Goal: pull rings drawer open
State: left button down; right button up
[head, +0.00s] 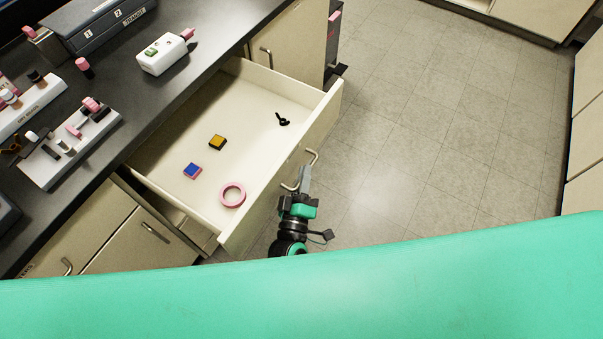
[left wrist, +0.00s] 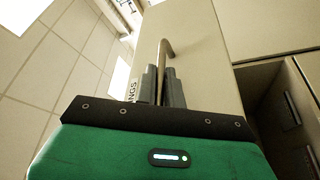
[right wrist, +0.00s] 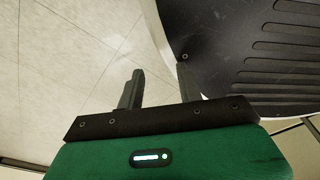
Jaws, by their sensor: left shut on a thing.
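The rings drawer (head: 262,209) is pulled out from under the dark counter, and its pale interior shows in the head view. Its curved metal handle (head: 312,158) is on the drawer front, and the left wrist view shows the handle (left wrist: 165,48) too. A label ending in "NGS" (left wrist: 132,90) is partly hidden by a finger. My left gripper (head: 304,182) is shut on the handle, whose bar passes between the fingers in the left wrist view (left wrist: 162,86). My right gripper (right wrist: 160,88) is open and empty, apart from the drawer.
Inside the drawer lie a pink ring (head: 232,195), a blue and pink block (head: 192,171), a yellow-topped block (head: 217,142) and a small black piece (head: 283,119). The counter (head: 125,125) holds racks and a white device (head: 165,54). The floor (head: 430,130) to the right is clear.

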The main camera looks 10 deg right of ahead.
pick_arm(q)
jog(key=c, duration=1.5)
grip_release()
